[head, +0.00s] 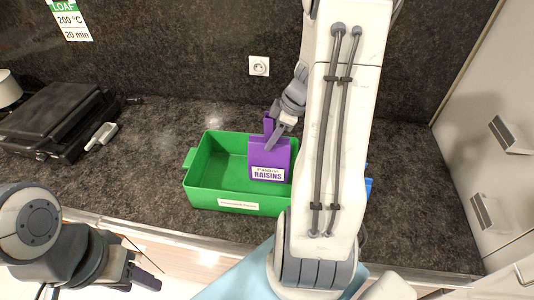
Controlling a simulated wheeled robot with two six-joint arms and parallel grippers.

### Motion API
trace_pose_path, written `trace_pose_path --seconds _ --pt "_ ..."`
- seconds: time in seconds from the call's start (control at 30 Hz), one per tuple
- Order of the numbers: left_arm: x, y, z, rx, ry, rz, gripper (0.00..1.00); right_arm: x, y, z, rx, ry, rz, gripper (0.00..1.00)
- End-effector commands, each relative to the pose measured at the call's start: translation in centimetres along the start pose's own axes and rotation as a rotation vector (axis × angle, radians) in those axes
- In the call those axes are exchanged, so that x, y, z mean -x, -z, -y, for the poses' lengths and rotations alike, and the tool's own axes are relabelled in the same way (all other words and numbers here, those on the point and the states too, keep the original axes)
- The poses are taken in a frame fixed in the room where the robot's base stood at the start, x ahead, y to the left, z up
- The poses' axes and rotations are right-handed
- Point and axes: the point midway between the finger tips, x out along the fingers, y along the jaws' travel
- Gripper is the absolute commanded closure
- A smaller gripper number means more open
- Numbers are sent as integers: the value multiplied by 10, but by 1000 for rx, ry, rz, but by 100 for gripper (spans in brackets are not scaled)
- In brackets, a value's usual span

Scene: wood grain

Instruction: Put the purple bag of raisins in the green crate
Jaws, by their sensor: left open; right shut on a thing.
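The purple bag of raisins (268,160), with a white "RAISINS" label, is upright over the right part of the green crate (198,190). My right gripper (270,136) is shut on the top of the bag. The bag's lower part appears within the crate's outline; I cannot tell whether it touches the crate floor. The crate stands on the dark counter, and its right end is hidden by my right arm. My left gripper (145,278) is open and empty at the lower left, in front of the counter and away from the crate.
A black contact grill (45,120) stands at the left of the dark counter (410,190). A blue object (369,186) is mostly hidden behind my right arm. A wall socket (259,66) is on the back wall.

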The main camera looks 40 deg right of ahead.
Motion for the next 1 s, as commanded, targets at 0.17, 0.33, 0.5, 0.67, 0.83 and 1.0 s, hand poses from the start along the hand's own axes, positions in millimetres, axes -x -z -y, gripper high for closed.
trace_pose_path --seconds 0.17,0.33,0.5,0.67,0.83,1.0 --pt "4 0 0 -1 0 0 50 -18 -7 1 -3 4 -1 100" --pt "6 0 0 -1 0 0 50 -39 -16 0 -1 2 -1 100" --pt "6 0 0 -1 0 0 50 -43 -18 0 1 -2 -1 100" --pt "6 0 0 -1 0 0 50 -43 -18 0 1 -1 0 46" --pt "6 0 0 -1 0 0 50 -43 -18 0 1 -1 0 42" --pt "6 0 0 -1 0 0 50 -42 -18 0 1 -2 -1 42"
